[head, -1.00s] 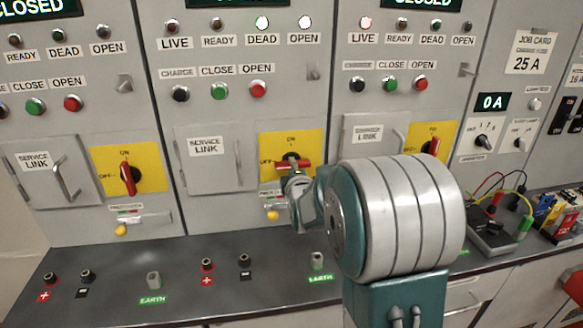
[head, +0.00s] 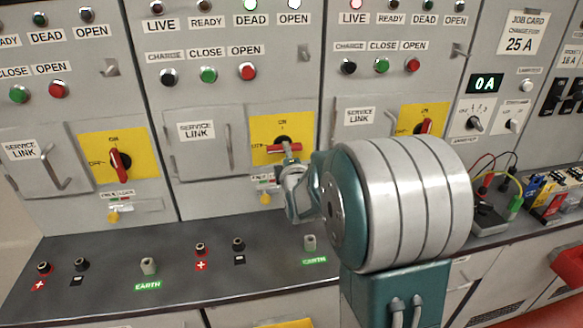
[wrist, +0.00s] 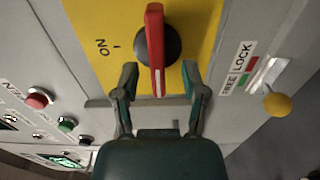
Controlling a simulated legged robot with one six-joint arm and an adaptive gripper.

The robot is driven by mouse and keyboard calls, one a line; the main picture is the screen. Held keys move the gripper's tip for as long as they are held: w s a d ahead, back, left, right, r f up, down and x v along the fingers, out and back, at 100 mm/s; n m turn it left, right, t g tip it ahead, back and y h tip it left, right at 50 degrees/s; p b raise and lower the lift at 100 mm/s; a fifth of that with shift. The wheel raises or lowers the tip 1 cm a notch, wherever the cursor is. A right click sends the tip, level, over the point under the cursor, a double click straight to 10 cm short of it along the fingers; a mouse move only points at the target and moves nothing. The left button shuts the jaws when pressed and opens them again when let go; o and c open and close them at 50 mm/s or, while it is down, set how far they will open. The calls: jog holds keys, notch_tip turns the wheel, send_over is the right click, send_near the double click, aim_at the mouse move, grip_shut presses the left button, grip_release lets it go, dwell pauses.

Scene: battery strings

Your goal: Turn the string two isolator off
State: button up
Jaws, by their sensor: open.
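The string two isolator is the middle one. Its red handle (head: 284,147) lies level on a yellow plate (head: 261,155), across from the ON mark above and in line with the OFF side. In the wrist view the red handle (wrist: 155,45) stands upright in the picture, with ON to its left. My gripper (wrist: 160,68) is open, one finger on each side of the handle's near end, with a gap on both sides. Whether the handle end is deep between the fingers is unclear. In the head view my gripper (head: 288,168) is just below the handle, partly hidden by my wrist.
A lock lever with a yellow knob (wrist: 277,105) sits beside the plate, by a FREE/LOCK label. Neighbouring isolators (head: 120,163) stand left and right with handles upright. The service link door (head: 200,155) is left. The bench (head: 200,275) below carries terminals.

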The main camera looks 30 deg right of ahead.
jog(key=v, duration=0.9)
jog(key=shift+s, duration=0.4)
jog(key=s+a+m+g+y, duration=0.2)
jog(key=s+a+m+g, duration=0.4)
jog(key=s, duration=0.5)
jog(key=s+a+m+g+y, duration=0.3)
jog(key=s+a+m+g, duration=0.2)
jog(key=s+a+m, duration=0.3)
jog(key=s+m, duration=0.1)
jog(key=s, duration=0.3)
jog(key=shift+f+g, duration=0.3)
jog(key=shift+g, duration=0.1)
dwell(0.4)
